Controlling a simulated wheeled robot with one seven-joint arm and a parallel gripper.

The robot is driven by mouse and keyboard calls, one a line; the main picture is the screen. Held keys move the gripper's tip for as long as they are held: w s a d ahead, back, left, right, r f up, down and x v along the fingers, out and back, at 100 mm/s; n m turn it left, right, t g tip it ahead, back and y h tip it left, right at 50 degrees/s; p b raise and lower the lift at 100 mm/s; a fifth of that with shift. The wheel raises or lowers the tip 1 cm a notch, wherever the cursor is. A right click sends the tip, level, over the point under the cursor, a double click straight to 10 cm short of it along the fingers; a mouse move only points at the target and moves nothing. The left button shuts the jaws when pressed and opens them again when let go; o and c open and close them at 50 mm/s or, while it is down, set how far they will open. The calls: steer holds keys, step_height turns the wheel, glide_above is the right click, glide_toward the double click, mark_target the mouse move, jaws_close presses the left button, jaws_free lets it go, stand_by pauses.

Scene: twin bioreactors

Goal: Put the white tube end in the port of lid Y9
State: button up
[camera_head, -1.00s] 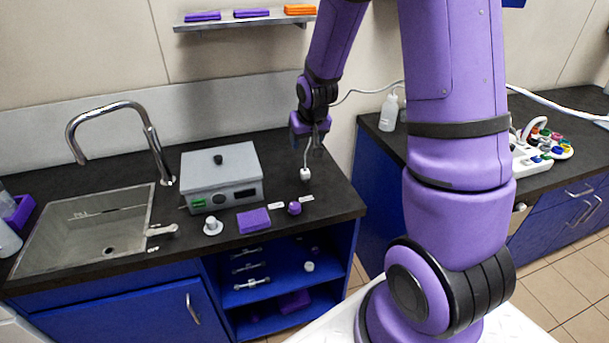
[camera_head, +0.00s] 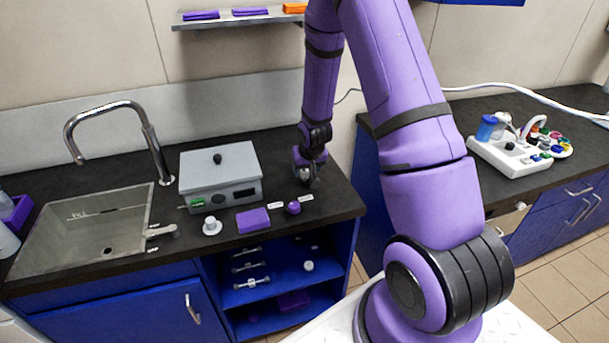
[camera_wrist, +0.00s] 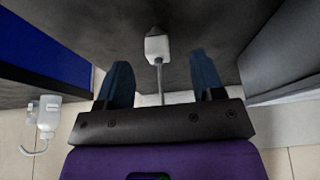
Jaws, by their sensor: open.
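The white tube end (camera_wrist: 157,46) stands out from the dark counter in the wrist view, with its thin tube running back between my fingers. My gripper (camera_wrist: 162,78) is open, one finger on each side of the tube and apart from it. In the head view my gripper (camera_head: 308,178) is low over the right part of the sink counter, at the white tube end (camera_head: 304,174), which it partly covers. I cannot pick out lid Y9 or its port; no lettering is readable.
A grey box (camera_head: 220,178) stands left of my gripper, with a purple block (camera_head: 254,220) and a small purple knob-like thing (camera_head: 293,207) in front. A white rack (camera_head: 508,155) with coloured pieces is on the right counter. A white bottle (camera_wrist: 48,115) shows in the wrist view.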

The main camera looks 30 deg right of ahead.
mark_target(306, 172)
steer(key=shift+w+d+x, duration=0.1)
steer(key=shift+d+x, duration=0.1)
steer(key=shift+x, duration=1.1)
steer(key=shift+w+d+x, duration=0.1)
steer(key=shift+d+x, duration=0.1)
steer(key=shift+x, duration=1.1)
steer(key=shift+r, duration=0.1)
steer(key=c, duration=1.1)
